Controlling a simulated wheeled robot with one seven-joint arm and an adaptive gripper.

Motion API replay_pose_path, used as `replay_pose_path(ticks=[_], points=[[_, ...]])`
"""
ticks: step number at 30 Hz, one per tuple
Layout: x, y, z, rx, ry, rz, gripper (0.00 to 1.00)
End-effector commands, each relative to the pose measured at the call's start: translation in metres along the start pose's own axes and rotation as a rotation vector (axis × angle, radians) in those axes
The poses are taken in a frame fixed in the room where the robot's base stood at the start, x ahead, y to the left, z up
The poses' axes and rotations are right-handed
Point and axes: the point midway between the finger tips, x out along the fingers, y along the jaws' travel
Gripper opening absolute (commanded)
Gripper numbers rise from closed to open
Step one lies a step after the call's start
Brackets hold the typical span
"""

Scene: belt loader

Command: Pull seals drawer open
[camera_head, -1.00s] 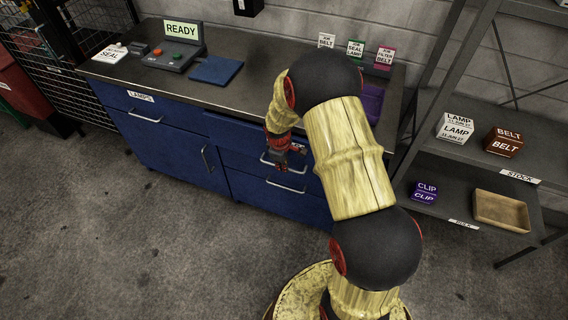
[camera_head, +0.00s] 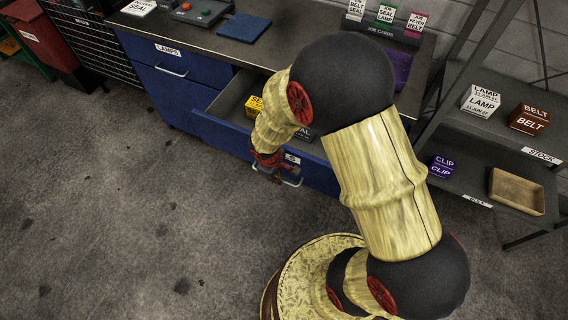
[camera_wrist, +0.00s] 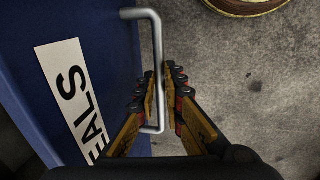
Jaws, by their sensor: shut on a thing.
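The seals drawer (camera_head: 222,133) is a blue drawer in the bench, pulled out from the cabinet. Its interior shows a yellow box (camera_head: 254,105) and a box partly hidden behind my arm. The wrist view shows the white label (camera_wrist: 66,92) ending in "EALS" on the blue front, beside a silver bar handle (camera_wrist: 157,50). My gripper (camera_wrist: 163,100) is shut on the handle, with one finger on each side of the bar. In the head view my gripper (camera_head: 277,171) is at the drawer front, and my arm covers part of the drawer.
The lamps drawer (camera_head: 172,70) is shut at left. A shelf at right holds lamp (camera_head: 480,101), belt (camera_head: 528,119) and clip (camera_head: 441,167) boxes and a tan tray (camera_head: 517,192). A blue pad (camera_head: 244,27) lies on the bench. The floor in front is clear.

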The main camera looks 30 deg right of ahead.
Motion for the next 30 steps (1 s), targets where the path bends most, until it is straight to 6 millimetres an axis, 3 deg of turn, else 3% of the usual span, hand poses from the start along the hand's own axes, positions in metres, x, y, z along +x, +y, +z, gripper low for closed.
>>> replay_pose_path(ticks=[8, 21, 22, 30], points=[[-0.005, -0.026, -0.001, -0.001, 0.001, 0.0, 0.0], [-0.006, -0.029, -0.001, 0.0, 0.001, 0.0, 0.0], [-0.006, -0.029, -0.001, 0.0, 0.001, 0.0, 0.11], [-0.006, -0.029, -0.001, 0.0, 0.001, 0.0, 0.26]])
